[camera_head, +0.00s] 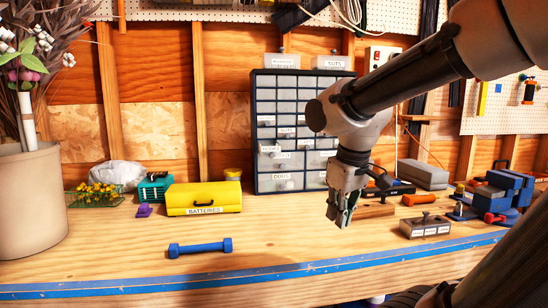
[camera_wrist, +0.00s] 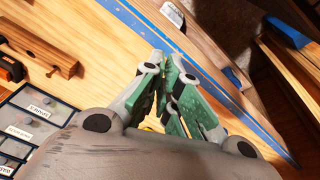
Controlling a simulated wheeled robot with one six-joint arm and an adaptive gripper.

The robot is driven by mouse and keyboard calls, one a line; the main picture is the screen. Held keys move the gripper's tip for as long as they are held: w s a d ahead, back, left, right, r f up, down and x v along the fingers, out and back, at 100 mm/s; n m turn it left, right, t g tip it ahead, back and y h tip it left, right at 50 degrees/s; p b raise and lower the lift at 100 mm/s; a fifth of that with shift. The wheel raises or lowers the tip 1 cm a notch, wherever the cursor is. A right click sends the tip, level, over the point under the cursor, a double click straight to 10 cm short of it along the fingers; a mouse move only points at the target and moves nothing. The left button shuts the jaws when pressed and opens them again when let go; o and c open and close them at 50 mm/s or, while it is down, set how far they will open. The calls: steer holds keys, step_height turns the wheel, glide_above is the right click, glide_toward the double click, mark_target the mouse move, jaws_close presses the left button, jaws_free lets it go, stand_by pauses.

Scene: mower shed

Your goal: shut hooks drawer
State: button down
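The drawer cabinet (camera_head: 253,135) stands upright at the back of the bench, with rows of small grey drawers and wider ones below. Some lower drawers carry white labels; one label (camera_head: 270,149) at the lower left seems to read HOOKS, but it is too small to be sure. I cannot tell how far any drawer sticks out. My gripper (camera_head: 343,218) hangs fingers-down in front of the cabinet's right side, above the bench. In the wrist view its green-padded fingers (camera_wrist: 167,60) meet at the tips with nothing visible between them. Labelled drawer fronts (camera_wrist: 38,110) show at the lower left there.
A yellow BATTERIES box (camera_head: 204,198), a teal box (camera_head: 154,188) and a blue dumbbell (camera_head: 200,248) lie left of my gripper. A grey labelled box (camera_head: 425,226) and a blue vise (camera_head: 497,192) are to the right. The bench in front of the cabinet is mostly clear.

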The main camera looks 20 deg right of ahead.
mark_target(269, 148)
steer(key=w+a+r+n+t, duration=0.15)
steer(key=w+r+n, duration=0.25)
steer(key=w+n, duration=0.55)
steer(key=w+a+r+n+t+h, duration=0.15)
steer(key=w+r+n, duration=0.25)
steer(key=w+n, duration=0.55)
steer(key=w+r+n+t, duration=0.35)
steer(key=w+n, duration=0.35)
steer(key=n, duration=0.5)
steer(key=w+r+x, duration=0.1)
steer(key=x, duration=1.1)
steer(key=shift+w+d+r+g, duration=0.2)
steer(key=shift+w+g, duration=0.15)
steer(key=shift+w, duration=0.05)
